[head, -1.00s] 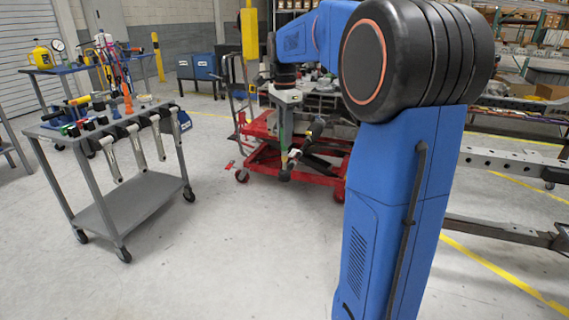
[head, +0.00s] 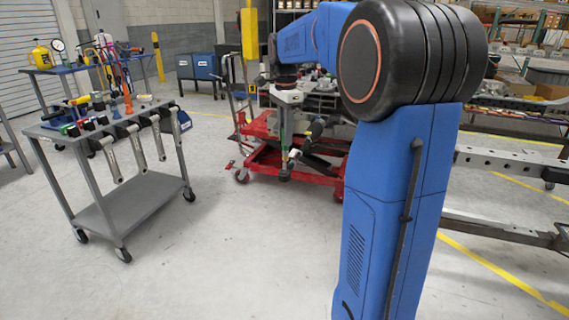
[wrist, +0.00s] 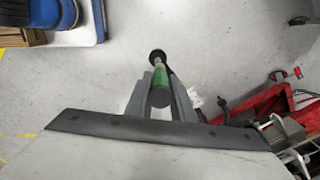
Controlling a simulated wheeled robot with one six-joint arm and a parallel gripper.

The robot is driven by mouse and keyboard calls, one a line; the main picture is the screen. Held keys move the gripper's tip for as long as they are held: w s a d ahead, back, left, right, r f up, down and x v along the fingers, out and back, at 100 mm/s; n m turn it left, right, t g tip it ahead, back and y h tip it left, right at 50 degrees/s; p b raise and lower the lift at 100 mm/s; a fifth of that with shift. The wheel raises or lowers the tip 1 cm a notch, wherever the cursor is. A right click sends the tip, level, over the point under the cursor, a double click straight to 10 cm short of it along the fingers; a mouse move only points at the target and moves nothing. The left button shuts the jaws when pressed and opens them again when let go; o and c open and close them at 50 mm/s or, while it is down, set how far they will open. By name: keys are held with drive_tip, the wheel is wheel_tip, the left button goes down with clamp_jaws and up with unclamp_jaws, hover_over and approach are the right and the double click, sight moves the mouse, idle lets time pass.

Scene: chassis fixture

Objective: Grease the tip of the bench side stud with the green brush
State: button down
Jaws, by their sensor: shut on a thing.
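My gripper (wrist: 160,98) is shut on the green brush (wrist: 161,77), seen from above in the wrist view. The brush's dark round end (wrist: 157,56) sticks out beyond the fingers. In the head view my gripper (head: 284,128) hangs in front of the red lift cart, and the brush's dark end (head: 284,175) points down, clear of the floor. I cannot make out the bench side stud or its tip in either view.
A red lift cart (head: 250,163) carrying metal parts stands behind my gripper; its red frame (wrist: 240,115) is at right in the wrist view. A grey tool cart (head: 135,203) stands left. A long metal beam (head: 505,160) lies right. Floor between is clear.

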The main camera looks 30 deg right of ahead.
drive_tip(key=shift+s+a, duration=0.15)
drive_tip(key=shift+a, duration=0.05)
drive_tip(key=shift+s+a, duration=0.4)
drive_tip(key=shift+a, duration=0.1)
drive_tip(key=shift+w+d, duration=0.15)
drive_tip(key=shift+d, duration=0.05)
idle(0.4)
drive_tip(key=shift+w+d, duration=0.4)
drive_tip(key=shift+d, duration=0.1)
drive_tip(key=shift+s+a, duration=0.55)
drive_tip(key=shift+a, duration=0.15)
drive_tip(key=shift+w+d, duration=0.1)
drive_tip(key=shift+d, duration=0.05)
idle(0.4)
drive_tip(key=shift+w+d, duration=0.45)
drive_tip(key=shift+d, duration=0.1)
drive_tip(key=shift+r, duration=0.1)
